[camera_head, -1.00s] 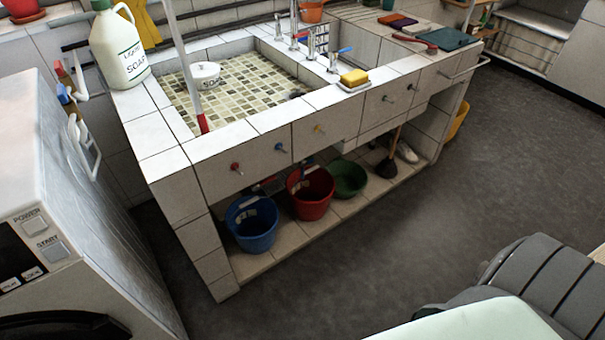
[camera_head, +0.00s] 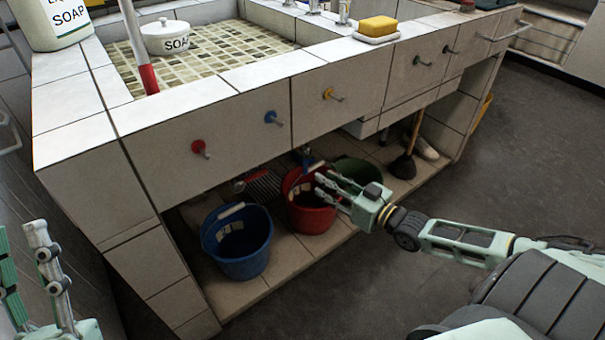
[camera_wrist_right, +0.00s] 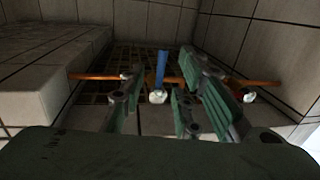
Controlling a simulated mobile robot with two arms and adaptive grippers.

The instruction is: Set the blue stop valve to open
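In the right wrist view, the blue stop valve (camera_wrist_right: 160,68) shows as an upright blue lever. It stands crosswise to a copper pipe (camera_wrist_right: 98,76) that runs left to right, above a pale round fitting. In the head view, a small blue part under the sink (camera_head: 306,152) may be this valve. My right gripper (camera_head: 322,184) reaches under the sink front, by the red bucket. In the wrist view its fingers (camera_wrist_right: 156,100) are apart and empty, and the lever appears between them, farther back; contact is not visible. My left gripper (camera_head: 22,232) is at the lower left, fingers apart, empty.
A blue bucket (camera_head: 238,243), a red bucket (camera_head: 312,218) and a green basin (camera_head: 360,172) stand on the low shelf. A plunger (camera_head: 404,166) stands farther right. The floor at right is clear.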

